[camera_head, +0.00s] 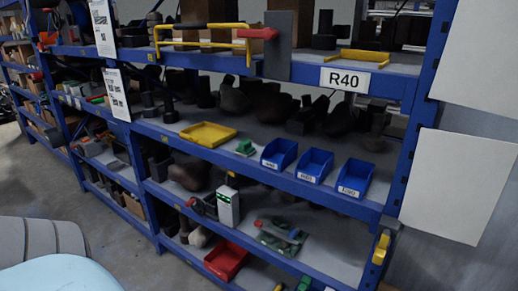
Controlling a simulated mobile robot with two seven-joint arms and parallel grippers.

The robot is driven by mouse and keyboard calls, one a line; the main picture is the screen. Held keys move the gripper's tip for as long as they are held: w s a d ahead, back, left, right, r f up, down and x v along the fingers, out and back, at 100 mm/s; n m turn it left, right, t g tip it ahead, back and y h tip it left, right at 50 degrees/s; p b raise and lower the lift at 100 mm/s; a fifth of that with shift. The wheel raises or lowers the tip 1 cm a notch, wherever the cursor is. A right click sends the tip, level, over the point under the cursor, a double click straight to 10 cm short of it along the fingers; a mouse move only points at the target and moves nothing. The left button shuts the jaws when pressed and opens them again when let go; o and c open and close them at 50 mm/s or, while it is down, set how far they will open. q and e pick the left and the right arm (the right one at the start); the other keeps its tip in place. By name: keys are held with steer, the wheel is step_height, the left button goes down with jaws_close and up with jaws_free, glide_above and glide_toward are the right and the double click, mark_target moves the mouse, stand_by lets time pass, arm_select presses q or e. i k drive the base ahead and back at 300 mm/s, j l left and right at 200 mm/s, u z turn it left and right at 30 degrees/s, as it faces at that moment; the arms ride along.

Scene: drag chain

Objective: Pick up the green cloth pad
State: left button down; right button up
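A small green item (245,147) sits on the middle shelf, between a yellow tray and the blue bins. A flatter, mottled green piece (280,237) lies on the shelf below, with red bits on or beside it. Another small green thing (304,283) shows at the bottom edge, partly cut off. All are too small to tell which one is a cloth pad. Neither of my grippers is in view.
A blue shelf rack (337,196) fills the view. Near the green items are the yellow tray (207,134), several blue bins (315,165), a white-and-green box (228,207) and a red bin (226,260). White panels (458,185) stand at the right. Grey floor (110,235) is open at lower left.

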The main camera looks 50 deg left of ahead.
mark_target(245, 150)
steer(key=u, duration=1.6)
